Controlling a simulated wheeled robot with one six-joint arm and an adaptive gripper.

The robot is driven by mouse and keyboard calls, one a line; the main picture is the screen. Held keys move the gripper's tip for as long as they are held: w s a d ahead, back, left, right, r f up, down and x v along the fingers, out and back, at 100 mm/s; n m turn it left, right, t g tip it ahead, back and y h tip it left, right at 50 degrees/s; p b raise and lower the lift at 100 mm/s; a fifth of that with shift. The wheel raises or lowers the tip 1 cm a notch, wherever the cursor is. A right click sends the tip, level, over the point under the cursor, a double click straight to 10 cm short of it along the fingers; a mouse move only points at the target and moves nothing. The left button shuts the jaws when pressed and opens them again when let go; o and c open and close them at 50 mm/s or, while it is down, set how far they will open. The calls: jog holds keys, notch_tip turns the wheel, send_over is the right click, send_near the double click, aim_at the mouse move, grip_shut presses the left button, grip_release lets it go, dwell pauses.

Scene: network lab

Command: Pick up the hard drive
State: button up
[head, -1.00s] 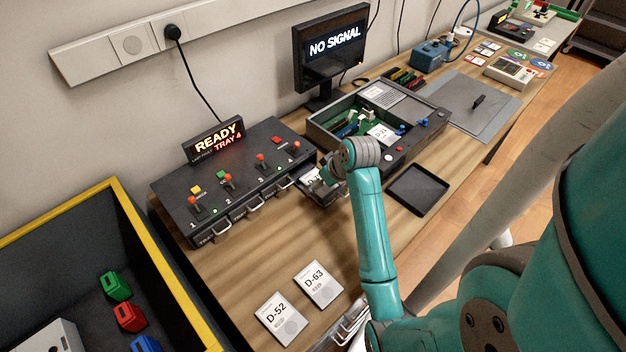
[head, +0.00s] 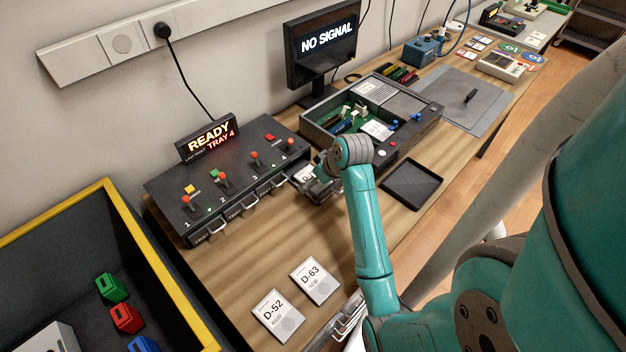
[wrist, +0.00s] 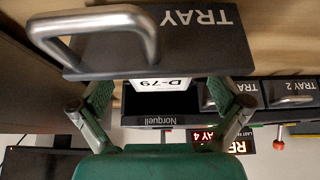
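A white-labelled hard drive marked D-79 (wrist: 165,85) sits behind the pulled-out tray front (wrist: 190,42) with its metal handle, seen upside down in the wrist view. Most of the drive is hidden by the tray front. My gripper (wrist: 166,95) has its fingers spread wide, one on each side of the drive's label. I cannot tell whether they touch the tray. In the head view my gripper (head: 320,188) is at the right end of the black tray unit (head: 225,185), over the open tray, and partly covers the drive.
Two drives, D-52 (head: 278,316) and D-63 (head: 315,279), lie on the bench front. An opened computer case (head: 425,125) stands just behind my arm. An empty black tray (head: 412,184) lies to the right. A yellow-rimmed bin (head: 110,188) is at left. The sign (head: 208,138) reads READY TRAY 4.

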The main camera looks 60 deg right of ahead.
jog(key=c, duration=1.2)
